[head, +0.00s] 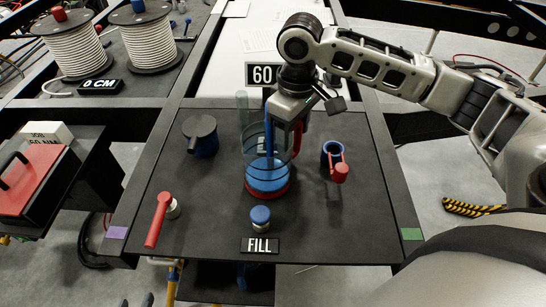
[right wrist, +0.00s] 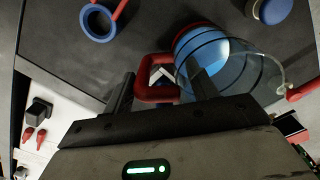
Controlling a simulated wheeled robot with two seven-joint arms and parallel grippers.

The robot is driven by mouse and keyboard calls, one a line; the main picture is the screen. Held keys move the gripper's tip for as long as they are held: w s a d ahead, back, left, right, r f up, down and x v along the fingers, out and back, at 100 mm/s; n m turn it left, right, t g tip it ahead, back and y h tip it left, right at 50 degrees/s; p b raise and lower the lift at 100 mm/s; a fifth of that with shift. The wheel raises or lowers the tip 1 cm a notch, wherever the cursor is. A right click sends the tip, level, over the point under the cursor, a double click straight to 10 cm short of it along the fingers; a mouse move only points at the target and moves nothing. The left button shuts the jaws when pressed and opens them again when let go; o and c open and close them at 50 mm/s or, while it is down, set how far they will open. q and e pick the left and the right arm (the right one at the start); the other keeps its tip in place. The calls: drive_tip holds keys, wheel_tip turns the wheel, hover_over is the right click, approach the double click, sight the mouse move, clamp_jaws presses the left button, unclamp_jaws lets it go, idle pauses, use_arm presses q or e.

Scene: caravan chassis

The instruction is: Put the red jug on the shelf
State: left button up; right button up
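The red jug is a clear vessel (head: 256,148) with dark rings, a red base and blue liquid in its lower part. It stands upright on the dark worktop (head: 340,225). The right wrist view shows its clear body (right wrist: 240,70) and red loop handle (right wrist: 154,92). My right gripper (head: 291,138) is at the jug's right side, pointing down. In the right wrist view its two fingers (right wrist: 160,88) are apart, with the handle between them; contact is unclear. A blue vertical strip shows inside the jug. My left gripper is not in view. I cannot identify a shelf.
A blue ring fitting with a red lever (head: 340,172) is right of the jug, a dark capped pot (head: 201,136) left. A red lever (head: 158,220), a blue button (head: 260,215) and a FILL sign (head: 260,245) are in front. A 60 sign (head: 262,74) stands behind.

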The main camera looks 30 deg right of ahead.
drive_tip(key=c, duration=0.9)
drive_tip(key=shift+r, duration=0.2)
